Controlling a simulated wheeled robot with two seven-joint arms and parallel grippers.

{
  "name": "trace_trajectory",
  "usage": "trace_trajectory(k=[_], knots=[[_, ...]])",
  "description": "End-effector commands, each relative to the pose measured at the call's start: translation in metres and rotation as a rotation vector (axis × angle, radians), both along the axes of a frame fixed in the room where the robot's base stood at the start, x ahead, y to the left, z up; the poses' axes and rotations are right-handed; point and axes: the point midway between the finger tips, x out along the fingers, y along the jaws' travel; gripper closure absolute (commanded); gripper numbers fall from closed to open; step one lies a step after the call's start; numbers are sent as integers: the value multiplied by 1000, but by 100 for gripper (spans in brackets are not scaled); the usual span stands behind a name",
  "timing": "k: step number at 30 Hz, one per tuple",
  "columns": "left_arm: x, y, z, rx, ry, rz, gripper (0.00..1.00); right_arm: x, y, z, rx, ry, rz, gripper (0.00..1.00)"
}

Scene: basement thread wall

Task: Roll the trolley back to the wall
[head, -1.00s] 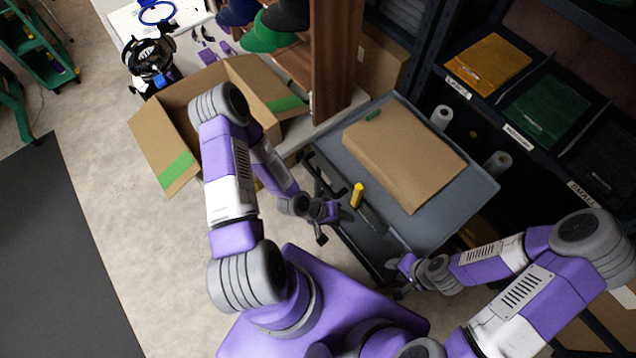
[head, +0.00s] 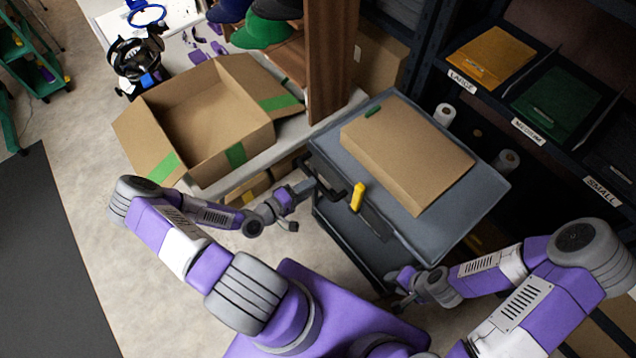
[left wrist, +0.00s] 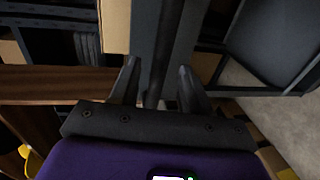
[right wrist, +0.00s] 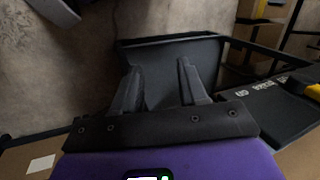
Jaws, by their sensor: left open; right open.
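The trolley (head: 462,228) has a grey top tray and a dark lower body, and stands in the middle right of the head view. A closed brown carton (head: 405,160) lies on its top. A dark handle (head: 332,190) is on its near left side. My left gripper (head: 303,207) is open beside the handle's left end. In the left wrist view a dark bar (left wrist: 168,45) runs between its open fingers without visible grip. My right gripper (head: 398,294) is open and empty, low by the trolley's near right corner. In the right wrist view a dark trolley panel (right wrist: 180,50) lies beyond its fingers.
Shelves with labelled bins (head: 490,55) stand along the right, white rolls (head: 445,115) beside the trolley. An open carton (head: 200,125) sits on the bench at left. A yellow-handled tool (head: 358,196) is at the trolley's near edge.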

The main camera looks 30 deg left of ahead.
Motion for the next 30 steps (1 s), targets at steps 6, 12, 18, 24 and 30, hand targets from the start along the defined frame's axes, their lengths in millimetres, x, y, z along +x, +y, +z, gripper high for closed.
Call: trace_trajectory(k=[6, 12, 18, 24, 30], knots=[[30, -14, -7, 0, 0, -3, 54, 0, 0, -2, 0, 0, 0, 57], [42, -18, -10, 1, 1, -2, 54, 0, 0, -3, 0, 0, 0, 57], [42, -18, -10, 1, 2, -1, 54, 0, 0, -3, 0, 0, 0, 57], [42, -18, -10, 1, 2, -1, 78, 0, 0, -3, 0, 0, 0, 57], [42, -18, -10, 1, 2, -1, 100, 0, 0, -3, 0, 0, 0, 57]])
